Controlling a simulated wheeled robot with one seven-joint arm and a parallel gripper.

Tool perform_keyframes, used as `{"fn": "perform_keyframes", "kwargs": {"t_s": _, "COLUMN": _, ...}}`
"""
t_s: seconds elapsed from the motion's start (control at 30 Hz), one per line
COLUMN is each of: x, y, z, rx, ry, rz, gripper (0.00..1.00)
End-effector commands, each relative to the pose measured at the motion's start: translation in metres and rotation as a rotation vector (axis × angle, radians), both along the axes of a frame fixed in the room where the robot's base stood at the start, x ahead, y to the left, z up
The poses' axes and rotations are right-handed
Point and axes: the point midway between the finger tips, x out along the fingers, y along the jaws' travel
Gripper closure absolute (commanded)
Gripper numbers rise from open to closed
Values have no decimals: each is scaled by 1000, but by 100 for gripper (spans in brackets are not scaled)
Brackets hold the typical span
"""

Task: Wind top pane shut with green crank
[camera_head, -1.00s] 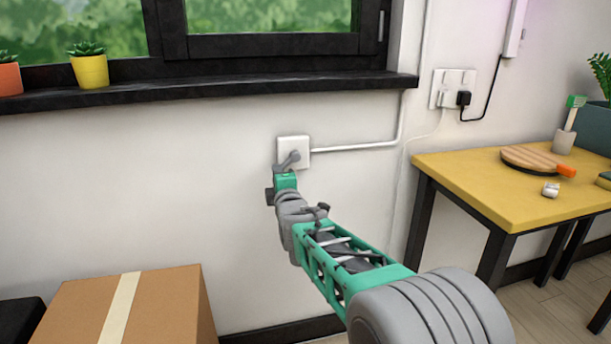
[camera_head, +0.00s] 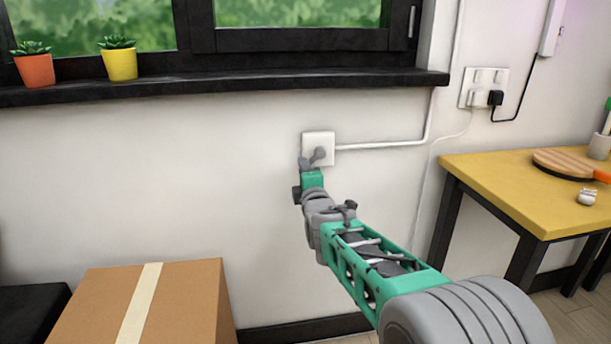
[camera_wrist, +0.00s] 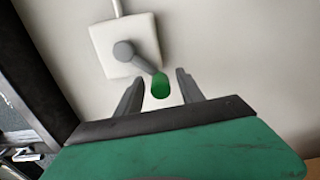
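The crank is a grey hub and arm on a square white wall box (camera_head: 318,146), below the window sill. In the wrist view its grey arm (camera_wrist: 146,62) runs down to the right and ends in a green knob (camera_wrist: 160,86). My gripper (camera_wrist: 157,88) is open, with one dark finger on each side of the green knob. I see gaps between the knob and both fingers. In the head view my gripper (camera_head: 309,165) is at the box and hides the knob. The window (camera_head: 302,40) shows only its lower part; the top pane is out of view.
A black sill (camera_head: 230,88) with an orange pot (camera_head: 35,70) and a yellow pot (camera_head: 120,64) runs above. A cardboard box (camera_head: 190,295) stands low at left. A yellow-topped table (camera_head: 510,195) is at right. A white conduit (camera_head: 385,144) leaves the wall box.

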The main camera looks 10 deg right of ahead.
Motion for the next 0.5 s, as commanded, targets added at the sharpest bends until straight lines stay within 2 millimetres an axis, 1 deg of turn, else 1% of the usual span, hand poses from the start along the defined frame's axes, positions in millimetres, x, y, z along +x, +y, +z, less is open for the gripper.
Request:
{"fn": "perform_keyframes", "kwargs": {"t_s": 0.17, "x": -1, "y": 2, "z": 1, "rx": 0, "ry": -2, "rz": 4, "gripper": 55}}
{"fn": "perform_keyframes", "kwargs": {"t_s": 0.27, "x": -7, "y": 2, "z": 3, "rx": 1, "ry": -2, "rz": 4, "gripper": 55}}
{"fn": "perform_keyframes", "kwargs": {"t_s": 0.37, "x": -25, "y": 1, "z": 6, "rx": 1, "ry": -4, "rz": 3, "gripper": 55}}
{"fn": "perform_keyframes", "kwargs": {"t_s": 0.5, "x": -55, "y": -1, "z": 5, "rx": 0, "ry": -2, "rz": 2, "gripper": 55}}
